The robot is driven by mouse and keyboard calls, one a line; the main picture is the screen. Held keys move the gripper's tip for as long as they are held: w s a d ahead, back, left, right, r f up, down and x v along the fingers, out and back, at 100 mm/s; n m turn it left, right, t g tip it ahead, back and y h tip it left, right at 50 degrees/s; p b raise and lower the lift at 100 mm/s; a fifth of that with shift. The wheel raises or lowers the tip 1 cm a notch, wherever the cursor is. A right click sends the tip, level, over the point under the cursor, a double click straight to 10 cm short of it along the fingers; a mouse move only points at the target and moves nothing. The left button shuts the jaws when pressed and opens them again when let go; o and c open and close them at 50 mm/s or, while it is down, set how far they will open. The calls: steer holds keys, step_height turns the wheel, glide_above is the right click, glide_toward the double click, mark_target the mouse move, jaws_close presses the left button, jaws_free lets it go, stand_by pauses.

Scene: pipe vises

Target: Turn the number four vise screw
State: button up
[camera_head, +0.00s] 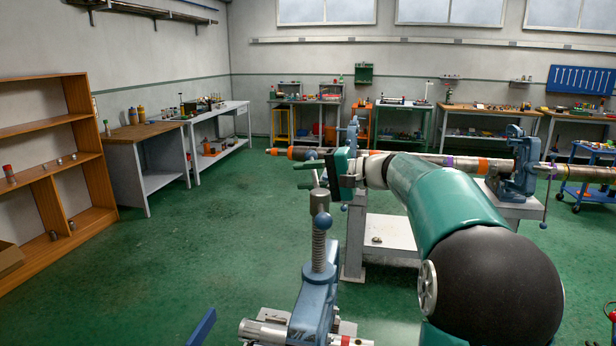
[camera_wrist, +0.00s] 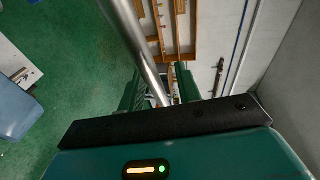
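The nearest blue vise (camera_head: 316,300) stands upright in the foreground of the head view. No vise number is readable.
Another blue vise (camera_head: 525,165) stands on the right, holding a long pipe (camera_head: 432,159) with orange and purple bands. A grey stand (camera_head: 388,235) is behind my arm. A wooden shelf (camera_head: 60,165) and workbenches line the walls. The green floor at left is clear.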

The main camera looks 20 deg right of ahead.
steer(key=shift+w, duration=0.1)
steer(key=shift+c, duration=0.8)
jaws_close()
steer(key=shift+d, duration=0.1)
steer(key=s+d+m+t+h, duration=0.3)
steer(key=d+m+t+h, duration=0.1)
steer(key=d+m+h, duration=0.2)
steer(key=shift+s+d+h, duration=0.25)
steer(key=shift+s+h, duration=0.05)
steer(key=shift+h, duration=0.1)
steer(key=shift+r, duration=0.1)
